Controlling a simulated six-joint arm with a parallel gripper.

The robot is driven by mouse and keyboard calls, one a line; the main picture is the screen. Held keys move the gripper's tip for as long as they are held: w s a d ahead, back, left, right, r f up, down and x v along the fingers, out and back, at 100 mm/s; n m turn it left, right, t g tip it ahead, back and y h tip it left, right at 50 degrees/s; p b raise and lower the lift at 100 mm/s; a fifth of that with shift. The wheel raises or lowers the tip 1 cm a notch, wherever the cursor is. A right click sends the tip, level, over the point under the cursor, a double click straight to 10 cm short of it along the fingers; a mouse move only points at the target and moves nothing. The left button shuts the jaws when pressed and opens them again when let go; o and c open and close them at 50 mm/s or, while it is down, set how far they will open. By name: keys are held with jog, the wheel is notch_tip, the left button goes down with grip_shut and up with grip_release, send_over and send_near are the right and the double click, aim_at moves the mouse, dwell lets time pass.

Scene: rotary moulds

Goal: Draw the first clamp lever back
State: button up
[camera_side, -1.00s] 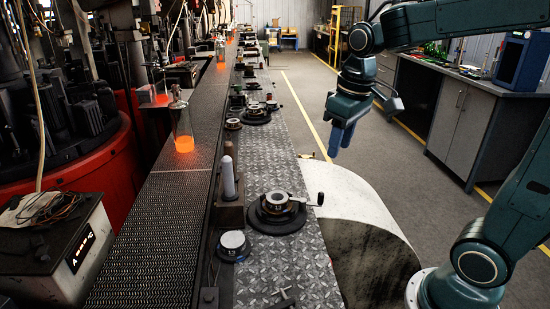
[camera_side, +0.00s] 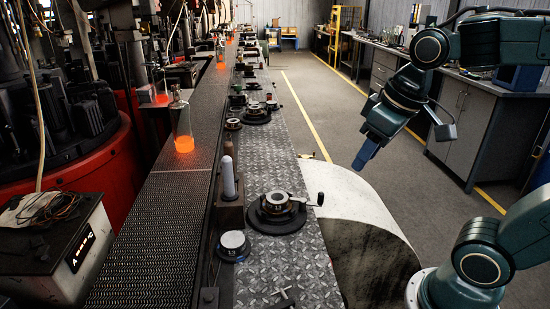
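The nearest clamp, a round dark fixture (camera_side: 275,216) with a pale metal ring on top, sits on the diamond-plate bench. Its short lever (camera_side: 314,201) sticks out to the right and ends in a small dark upright knob, over the bench's right edge. My gripper (camera_side: 364,158) is up and to the right of the lever, well apart from it, with blue fingers pointing down and left. The fingers overlap in this view, so their opening does not show. Nothing is seen in them. Farther back stands another similar dark fixture (camera_side: 256,113).
A glass piece with a glowing orange base (camera_side: 182,127) stands on the left ledge. A pale curved drum (camera_side: 372,230) lies right of the bench. The floor aisle behind is clear.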

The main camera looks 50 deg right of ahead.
jog(key=shift+s+a+f+t, duration=0.55)
jog(key=shift+s+a+t, duration=0.25)
jog(key=shift+s, duration=1.6)
jog(key=w+r+m+g, duration=0.2)
jog(key=w+r+m, duration=0.4)
jog(key=w+r, duration=0.45)
jog(key=w+a+m+g, duration=0.1)
jog(key=w+m, duration=0.7)
jog(key=w, duration=1.2)
jog(key=shift+w+a+f+g, duration=0.25)
jog(key=shift+a+f+g, duration=0.2)
jog(key=shift+g, duration=0.25)
jog(key=shift+d+f, duration=0.1)
jog(key=shift+d, duration=0.1)
